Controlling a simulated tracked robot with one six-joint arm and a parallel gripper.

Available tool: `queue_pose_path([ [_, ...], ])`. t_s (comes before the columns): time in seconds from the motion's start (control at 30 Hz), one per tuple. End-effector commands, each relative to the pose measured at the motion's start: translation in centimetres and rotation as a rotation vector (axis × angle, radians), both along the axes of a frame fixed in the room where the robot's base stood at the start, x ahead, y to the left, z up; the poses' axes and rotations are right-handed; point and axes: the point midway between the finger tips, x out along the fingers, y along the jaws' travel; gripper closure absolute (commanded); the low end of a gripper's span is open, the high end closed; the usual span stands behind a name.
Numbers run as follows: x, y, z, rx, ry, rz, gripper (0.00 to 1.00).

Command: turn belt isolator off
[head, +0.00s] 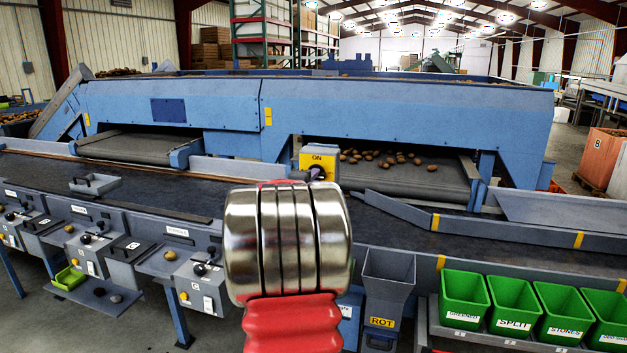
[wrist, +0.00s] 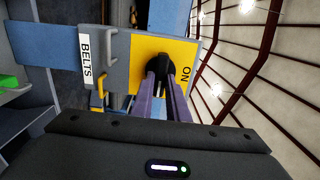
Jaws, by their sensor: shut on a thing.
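The belt isolator (wrist: 140,48) is a grey box with a yellow face, a black knob and a white BELTS label (wrist: 86,55). It shows sideways in the wrist view, with ON printed at the right of its face. My gripper (wrist: 165,84) is shut on the black knob (wrist: 160,62), with its two purple-grey fingers on either side. Which way the knob points is hard to tell behind the fingers. In the head view the yellow isolator face (head: 311,157) shows ON at its top, and my arm hides its lower part.
A dark conveyor (head: 450,225) runs across in front of the blue grader (head: 400,110), with potatoes (head: 385,158) on a belt behind the isolator. Green bins (head: 513,307) stand at the lower right. A grey hopper marked ROT (head: 388,285) stands beside my arm.

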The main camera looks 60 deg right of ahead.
Motion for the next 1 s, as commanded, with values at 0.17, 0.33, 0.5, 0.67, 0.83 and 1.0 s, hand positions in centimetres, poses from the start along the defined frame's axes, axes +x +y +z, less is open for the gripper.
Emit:
queue_pose_path([
  [0.17, -0.15, -0.01, -0.41, 0.009, -0.014, -0.002, 1.00],
  [0.33, -0.17, -0.02, -0.46, 0.010, -0.015, -0.003, 1.00],
  [0.5, -0.18, -0.02, -0.50, 0.011, -0.013, -0.003, 0.82],
  [0.67, -0.14, -0.02, -0.38, 0.008, -0.013, -0.002, 0.71],
  [0.83, -0.11, -0.03, -0.25, 0.006, -0.013, -0.002, 0.67],
  [1.0, -0.09, 0.07, -0.17, 0.005, -0.013, -0.001, 0.67],
])
